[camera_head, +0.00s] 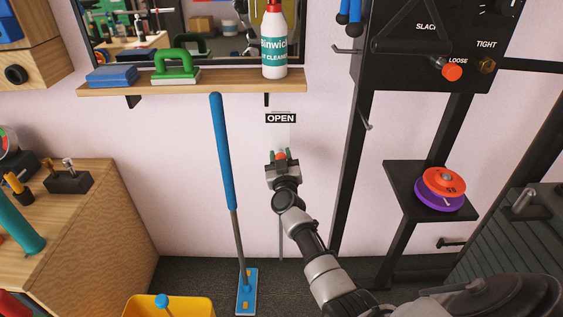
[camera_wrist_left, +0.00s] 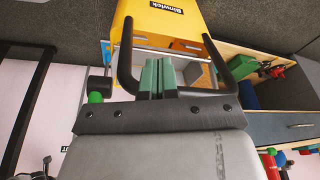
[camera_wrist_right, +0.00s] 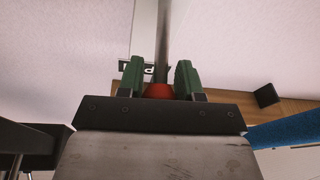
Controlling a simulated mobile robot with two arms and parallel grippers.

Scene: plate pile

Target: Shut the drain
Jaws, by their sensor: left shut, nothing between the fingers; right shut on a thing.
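A white strip with an OPEN sign (camera_head: 281,118) is on the pale wall below the shelf. My right gripper (camera_head: 281,157) is in front of this strip, shut on a small red knob (camera_head: 281,155). In the right wrist view the red knob (camera_wrist_right: 159,91) sits between the green fingers (camera_wrist_right: 160,78), which hide its sides. A grey metal rod (camera_wrist_right: 163,40) runs beyond it. A thin grey pipe (camera_head: 281,235) shows on the wall below the gripper. My left gripper (camera_wrist_left: 157,77) is shut and empty; it does not show in the head view.
A wooden shelf (camera_head: 190,88) holds a cleaner bottle (camera_head: 274,45), a green brush (camera_head: 176,66) and a blue sponge (camera_head: 112,76). A blue-handled mop (camera_head: 225,150) stands left of my right arm. A yellow bucket (camera_wrist_left: 160,30) is beyond my left gripper. A black rack (camera_head: 352,150) stands right.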

